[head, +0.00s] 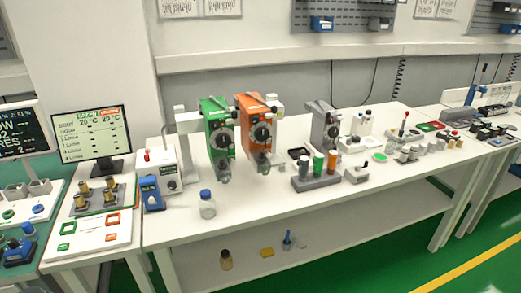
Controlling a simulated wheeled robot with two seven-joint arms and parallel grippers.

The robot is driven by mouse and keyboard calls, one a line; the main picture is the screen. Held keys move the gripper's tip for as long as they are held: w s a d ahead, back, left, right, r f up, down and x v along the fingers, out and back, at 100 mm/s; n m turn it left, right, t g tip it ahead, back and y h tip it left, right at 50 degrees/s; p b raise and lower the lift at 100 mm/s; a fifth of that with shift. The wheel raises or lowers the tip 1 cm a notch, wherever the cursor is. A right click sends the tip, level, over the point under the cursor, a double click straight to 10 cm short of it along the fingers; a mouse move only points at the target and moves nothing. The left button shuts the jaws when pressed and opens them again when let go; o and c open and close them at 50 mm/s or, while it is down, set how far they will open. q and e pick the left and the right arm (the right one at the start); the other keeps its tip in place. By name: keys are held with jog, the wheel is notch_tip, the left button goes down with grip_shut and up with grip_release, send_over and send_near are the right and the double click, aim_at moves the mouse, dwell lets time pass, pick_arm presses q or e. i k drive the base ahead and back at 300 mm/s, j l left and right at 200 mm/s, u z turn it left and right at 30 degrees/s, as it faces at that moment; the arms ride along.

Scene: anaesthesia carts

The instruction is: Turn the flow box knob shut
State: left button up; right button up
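A white box (168,168) stands on the white table, left of a green unit (217,128) and an orange unit (257,125). It has a red piece on top and a small dark round part (172,184) low on its front, which may be a knob. No label names it as the flow box, and the dark part is too small to tell its setting. The green and orange units each have a large black dial. Neither of my grippers is in view.
A blue device (151,192) stands against the white box's left front. A blue-capped clear bottle (207,207) stands to its right. A monitor (90,134) is at left. A grey unit (324,128) and coloured cups (318,164) stand farther right. The table's front strip is mostly clear.

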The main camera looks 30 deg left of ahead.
aim_at(171, 185)
jog(key=u, duration=1.9)
jog(key=i+l+u, duration=0.1)
jog(key=l+u, duration=0.85)
jog(key=l, duration=2)
jog(key=i+u, duration=0.05)
